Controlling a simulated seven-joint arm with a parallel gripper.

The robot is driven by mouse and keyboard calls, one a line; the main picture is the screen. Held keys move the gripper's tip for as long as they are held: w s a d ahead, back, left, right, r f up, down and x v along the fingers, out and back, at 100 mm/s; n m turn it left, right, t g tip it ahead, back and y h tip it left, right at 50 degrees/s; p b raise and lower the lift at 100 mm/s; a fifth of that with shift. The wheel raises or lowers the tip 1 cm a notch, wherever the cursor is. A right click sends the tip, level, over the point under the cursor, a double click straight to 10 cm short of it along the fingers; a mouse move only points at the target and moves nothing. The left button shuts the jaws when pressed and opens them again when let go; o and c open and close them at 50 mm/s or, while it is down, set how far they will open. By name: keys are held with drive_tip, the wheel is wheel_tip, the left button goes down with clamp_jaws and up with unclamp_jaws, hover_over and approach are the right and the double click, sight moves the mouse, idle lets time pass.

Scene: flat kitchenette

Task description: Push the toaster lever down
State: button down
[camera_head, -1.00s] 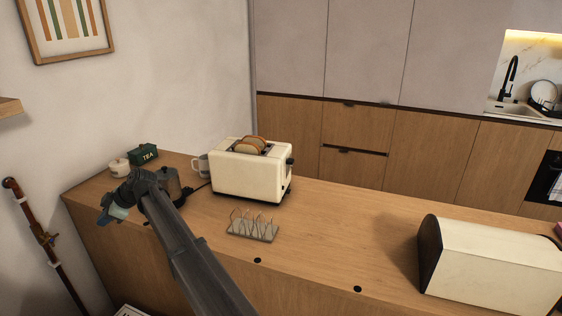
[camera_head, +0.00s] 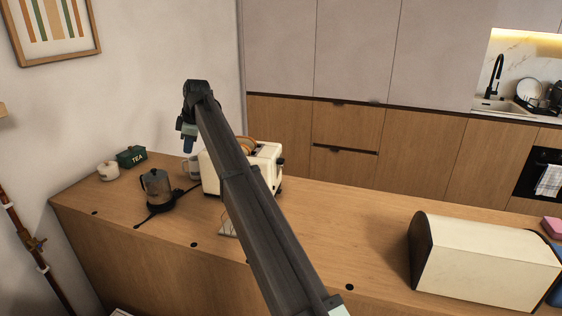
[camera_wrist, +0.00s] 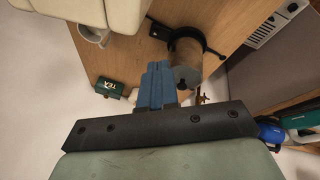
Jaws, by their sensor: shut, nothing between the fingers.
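The cream toaster (camera_head: 268,163) stands on the wooden counter with slices of bread in its top slots. My own arm crosses in front and hides much of it. A dark knob or lever (camera_head: 281,162) shows on its right end; I cannot tell which. My gripper (camera_head: 188,146) is raised above the counter, left of the toaster, apart from it and pointing down. In the wrist view its blue fingers (camera_wrist: 158,84) are shut together and empty. A cream surface, likely the toaster (camera_wrist: 110,12), fills the top left of that view.
A green tea tin (camera_head: 131,156) and white pot (camera_head: 108,171) sit behind. A bread bin (camera_head: 480,258) stands right; mid-counter is clear.

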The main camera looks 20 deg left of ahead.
drive_tip(key=w+d+r, duration=0.1)
drive_tip(key=w+d, duration=0.1)
drive_tip(key=d, duration=0.1)
drive_tip(key=w+d+r+m+h, duration=0.1)
drive_tip(key=w+d, duration=0.2)
drive_tip(key=d, duration=0.1)
drive_tip(key=w+d+r+m+t+h, duration=0.1)
drive_tip(key=w+d+r, duration=0.1)
drive_tip(key=w+d, duration=0.1)
drive_tip(key=shift+d, duration=0.55)
drive_tip(key=w+d+r+m+h, duration=0.25)
drive_tip(key=w+d, duration=0.25)
drive_tip(key=d, duration=0.6)
drive_tip(key=g, duration=0.1)
hover_over(282, 160)
wheel_tip(282, 160, down, 3)
drive_tip(key=shift+d+f+g+y, duration=0.5)
drive_tip(key=shift+d+f+y, duration=0.1)
drive_tip(key=shift+y, duration=0.15)
drive_tip(key=shift+a+f, duration=0.2)
drive_tip(key=shift+f, duration=1.55)
drive_tip(key=shift+a+f, duration=0.2)
drive_tip(key=shift+f, duration=1.5)
drive_tip(key=shift+f, duration=0.1)
